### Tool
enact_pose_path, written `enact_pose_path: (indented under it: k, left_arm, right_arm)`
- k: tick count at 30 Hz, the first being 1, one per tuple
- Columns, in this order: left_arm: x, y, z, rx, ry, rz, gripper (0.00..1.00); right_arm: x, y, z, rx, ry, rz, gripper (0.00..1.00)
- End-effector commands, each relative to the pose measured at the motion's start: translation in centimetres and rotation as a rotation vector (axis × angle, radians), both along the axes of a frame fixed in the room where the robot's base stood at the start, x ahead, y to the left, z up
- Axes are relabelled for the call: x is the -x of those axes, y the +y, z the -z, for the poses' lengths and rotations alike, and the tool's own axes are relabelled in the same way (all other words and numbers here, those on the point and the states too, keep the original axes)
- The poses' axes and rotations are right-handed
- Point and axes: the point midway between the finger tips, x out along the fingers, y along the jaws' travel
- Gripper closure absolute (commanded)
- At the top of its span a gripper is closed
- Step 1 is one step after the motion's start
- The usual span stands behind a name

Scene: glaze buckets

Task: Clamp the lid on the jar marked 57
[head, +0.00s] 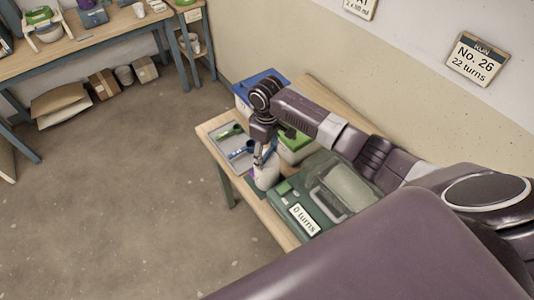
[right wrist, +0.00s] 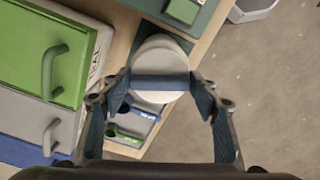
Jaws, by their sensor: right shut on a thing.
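A white round jar (head: 267,175) stands at the front edge of the bench, beside the green machine. Its pale round top shows in the right wrist view (right wrist: 158,53); no number can be read on it. My right gripper (head: 262,157) is above the jar. In the right wrist view my right gripper (right wrist: 162,92) has its fingers at both ends of a slate-blue bar (right wrist: 162,83), shut on it. The bar lies across the jar's top in that view; whether it touches the top I cannot tell. My left gripper is out of view.
A grey tray (head: 216,143) with green and blue tools lies left of the jar. The green machine (head: 284,205) with a clear cover and a "0 turns" sign is on the right. Green-lidded (right wrist: 45,50) and blue-lidded (head: 258,78) bins stand behind.

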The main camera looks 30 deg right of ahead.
Motion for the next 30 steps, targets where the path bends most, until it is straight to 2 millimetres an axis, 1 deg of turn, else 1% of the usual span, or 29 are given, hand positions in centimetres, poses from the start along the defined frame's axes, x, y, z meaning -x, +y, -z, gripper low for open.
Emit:
enact_pose_path:
  k: [1, 3, 9, 10, 15, 24, 26, 29, 30]
  left_arm:
    - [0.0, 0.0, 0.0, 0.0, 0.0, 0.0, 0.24]
    - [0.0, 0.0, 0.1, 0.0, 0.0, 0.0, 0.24]
    - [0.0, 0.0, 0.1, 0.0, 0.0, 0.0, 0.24]
    - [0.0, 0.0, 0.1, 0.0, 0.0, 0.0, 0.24]
    - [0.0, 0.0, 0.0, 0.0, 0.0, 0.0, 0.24]
    - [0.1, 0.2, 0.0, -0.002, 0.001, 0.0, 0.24]
    - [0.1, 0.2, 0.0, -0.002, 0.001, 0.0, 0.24]
    - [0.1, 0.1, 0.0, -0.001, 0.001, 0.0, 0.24]
    - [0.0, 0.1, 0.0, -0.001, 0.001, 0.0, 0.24]
  right_arm:
    - [0.3, 0.0, 0.4, 0.0, 0.009, 0.042, 0.77]
    - [0.3, 0.0, 0.4, 0.001, 0.008, 0.075, 0.77]
    - [0.3, 0.0, 0.4, 0.002, 0.009, 0.082, 0.78]
    - [0.3, 0.0, 0.4, 0.002, 0.009, 0.082, 0.42]
    - [0.2, -0.1, 0.3, 0.001, 0.007, 0.08, 0.25]
    - [0.1, 0.0, 0.0, 0.0, 0.003, 0.079, 0.25]
    - [0.0, 0.0, -0.5, 0.0, 0.001, 0.078, 0.25]
    - [-0.1, -0.1, -1.9, -0.001, -0.001, 0.079, 0.25]
    - [0.0, 0.0, -2.7, 0.0, 0.0, 0.079, 0.25]
